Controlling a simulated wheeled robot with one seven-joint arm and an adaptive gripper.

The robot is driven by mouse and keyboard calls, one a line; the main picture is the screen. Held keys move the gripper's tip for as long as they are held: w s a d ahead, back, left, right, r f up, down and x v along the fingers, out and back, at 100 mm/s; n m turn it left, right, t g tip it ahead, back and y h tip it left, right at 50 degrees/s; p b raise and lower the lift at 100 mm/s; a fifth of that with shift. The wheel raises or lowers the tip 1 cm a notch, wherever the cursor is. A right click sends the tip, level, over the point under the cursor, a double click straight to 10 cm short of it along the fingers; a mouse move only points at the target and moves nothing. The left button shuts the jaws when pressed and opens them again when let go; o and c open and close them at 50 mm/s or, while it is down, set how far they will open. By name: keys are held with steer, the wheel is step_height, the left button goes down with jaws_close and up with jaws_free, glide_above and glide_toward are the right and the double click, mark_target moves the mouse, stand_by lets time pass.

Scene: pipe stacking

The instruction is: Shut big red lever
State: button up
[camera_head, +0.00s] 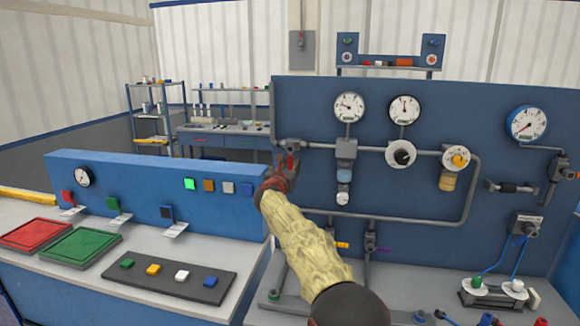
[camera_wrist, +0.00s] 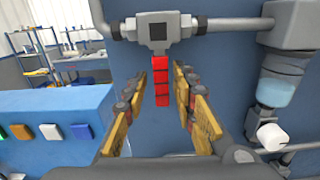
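The big red lever (camera_wrist: 161,82) hangs straight down from a grey valve body (camera_wrist: 157,33) on the pipe in the wrist view. In the head view the red lever (camera_head: 290,164) shows just at my gripper (camera_head: 283,172), below the valve at the left end of the upper pipe. In the wrist view my gripper (camera_wrist: 167,98) is open, with one finger on each side of the lever. The fingers appear apart from the lever. How far the lever reaches between them in depth is hard to tell.
The blue panel (camera_head: 300,105) stands behind the lever, with gauges (camera_head: 349,107) and a lower pipe (camera_head: 400,219). A filter bowl (camera_wrist: 277,88) hangs right of my gripper. A low blue console (camera_head: 130,175) with coloured buttons stands to the left.

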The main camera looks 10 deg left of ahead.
stand_by(0.3)
steer(key=shift+s+a, duration=0.2)
steer(key=shift+s, duration=5.8)
